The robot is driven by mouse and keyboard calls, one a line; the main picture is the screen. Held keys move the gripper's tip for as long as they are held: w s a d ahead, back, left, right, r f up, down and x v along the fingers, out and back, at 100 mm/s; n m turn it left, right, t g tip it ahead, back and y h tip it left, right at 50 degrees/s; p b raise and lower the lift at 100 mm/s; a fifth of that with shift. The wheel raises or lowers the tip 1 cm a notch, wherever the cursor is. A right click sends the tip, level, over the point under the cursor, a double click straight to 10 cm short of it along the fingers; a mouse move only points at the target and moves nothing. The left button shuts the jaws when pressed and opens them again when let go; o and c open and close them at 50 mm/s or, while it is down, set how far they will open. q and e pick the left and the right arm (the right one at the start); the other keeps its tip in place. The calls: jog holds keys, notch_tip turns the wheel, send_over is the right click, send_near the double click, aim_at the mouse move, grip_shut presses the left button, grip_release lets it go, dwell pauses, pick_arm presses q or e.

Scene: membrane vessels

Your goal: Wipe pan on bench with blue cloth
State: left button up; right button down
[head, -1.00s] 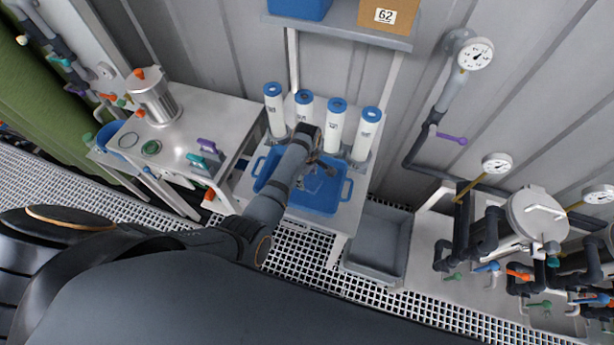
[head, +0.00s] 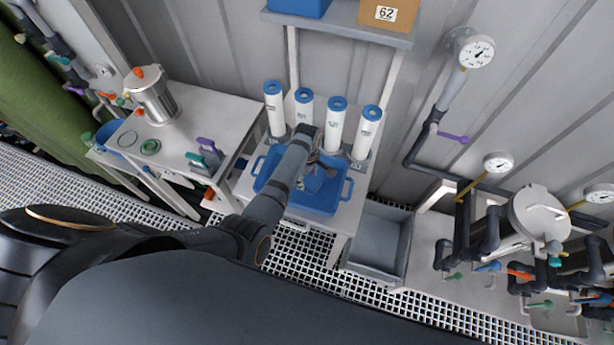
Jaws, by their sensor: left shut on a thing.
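The pan is a blue shallow tray (head: 347,188) with side handles, lying on a white bench (head: 339,217). My left arm reaches across it, hiding its left middle part. My left gripper (head: 315,172) points down into the pan and is small and partly hidden by the wrist. It is shut on the blue cloth (head: 313,184), a small patch low in the pan that is hard to separate from the blue floor. I cannot tell whether the cloth touches the floor. My right gripper is out of view.
Several white filter cartridges with blue caps (head: 337,103) stand behind the pan. A grey bin (head: 377,243) sits right of the bench. A side table (head: 215,115) with a steel vessel (head: 153,97) is at the left. A shelf (head: 340,27) hangs above.

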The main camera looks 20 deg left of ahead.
pick_arm(q)
jog(key=shift+f+b, duration=0.35)
jog(key=shift+f, duration=0.2)
jog(key=shift+a+r+p, duration=0.15)
jog(key=shift+a+p, duration=0.25)
jog(key=shift+a, duration=0.1)
jog(key=shift+a+r+p, duration=0.1)
jog(key=shift+a+p, duration=0.3)
jog(key=shift+a, duration=0.95)
jog(key=shift+f, duration=0.2)
jog(key=shift+d, duration=0.1)
jog(key=shift+d+p, duration=0.4)
jog(key=shift+d, duration=1.4)
